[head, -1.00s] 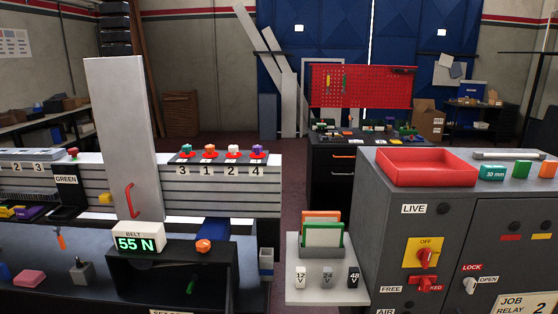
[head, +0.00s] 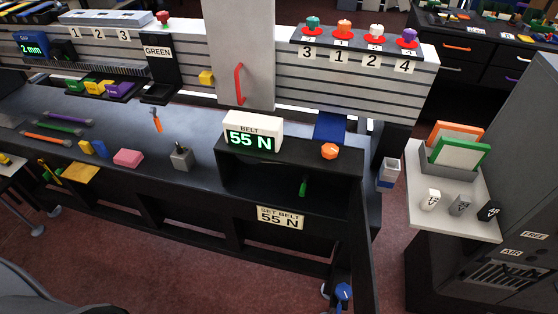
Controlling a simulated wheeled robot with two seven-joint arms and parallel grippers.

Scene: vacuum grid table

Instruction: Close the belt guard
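The belt guard looks to be the tall light-grey panel (head: 245,35) with a red handle (head: 239,84) near its lower end. In the head view it stands upright in front of the slatted wall, its top cut off by the picture edge. Below it is the belt display (head: 252,134), reading 55 N, on a dark open-fronted housing (head: 340,165). An orange knob (head: 329,151) sits on the housing top, and a green lever (head: 303,187) shows inside. A label (head: 280,217) reads SET BELT 55 N. Neither of my grippers is in view.
Coloured knobs (head: 344,28) on a numbered shelf stand right of the panel. Loose tools and blocks lie on the bench (head: 120,130) at left. A white side shelf (head: 455,215) with cards and small weights juts out at right. Open floor (head: 190,275) shows in front.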

